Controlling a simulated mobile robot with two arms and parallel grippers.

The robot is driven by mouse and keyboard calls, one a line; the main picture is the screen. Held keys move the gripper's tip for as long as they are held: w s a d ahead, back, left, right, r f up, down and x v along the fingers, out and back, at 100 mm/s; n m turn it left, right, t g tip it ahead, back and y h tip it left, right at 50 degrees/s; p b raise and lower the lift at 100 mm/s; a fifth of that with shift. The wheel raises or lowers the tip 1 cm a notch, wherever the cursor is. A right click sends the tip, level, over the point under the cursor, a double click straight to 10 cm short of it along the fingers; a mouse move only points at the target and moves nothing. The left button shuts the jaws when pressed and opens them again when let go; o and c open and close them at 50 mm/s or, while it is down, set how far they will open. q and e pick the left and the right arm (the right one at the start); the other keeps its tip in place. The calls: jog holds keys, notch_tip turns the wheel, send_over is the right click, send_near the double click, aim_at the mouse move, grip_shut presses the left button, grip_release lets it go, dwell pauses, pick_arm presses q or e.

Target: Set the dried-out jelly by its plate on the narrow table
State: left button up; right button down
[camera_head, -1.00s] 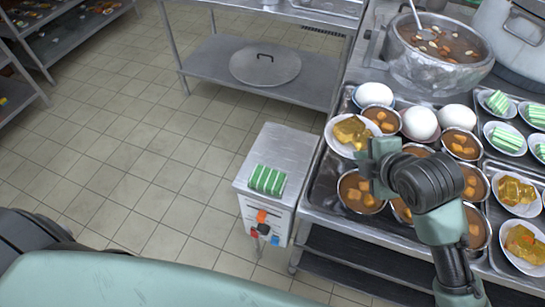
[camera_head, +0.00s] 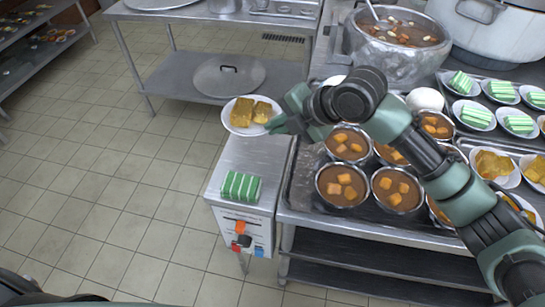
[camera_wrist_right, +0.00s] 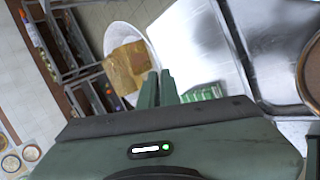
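My right gripper (camera_head: 278,120) is shut on the rim of a small white plate (camera_head: 232,122). Two yellow-brown jelly pieces (camera_head: 241,112) lie on the plate. The plate is held in the air beyond the far left part of the narrow table (camera_head: 262,155). In the right wrist view, the gripper fingers (camera_wrist_right: 158,88) pinch the edge of the plate (camera_wrist_right: 118,34) beside the jelly (camera_wrist_right: 128,66). A green-and-white striped block (camera_head: 240,187) sits directly on the narrow table near its front edge. My left gripper is not in view.
A large metal tray (camera_head: 296,195) holds bowls of brown soup (camera_head: 342,184) right of the narrow table. A lid (camera_head: 228,76) lies on a lower shelf at the back. The narrow table's top behind the striped block is bare.

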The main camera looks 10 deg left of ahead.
notch_tip(320, 180, down, 11)
jog(key=shift+f, duration=0.2)
jog(key=shift+f, duration=0.15)
jog(key=c, duration=1.9)
grip_release()
jog(key=shift+c, duration=0.2)
jog(key=v, duration=1.2)
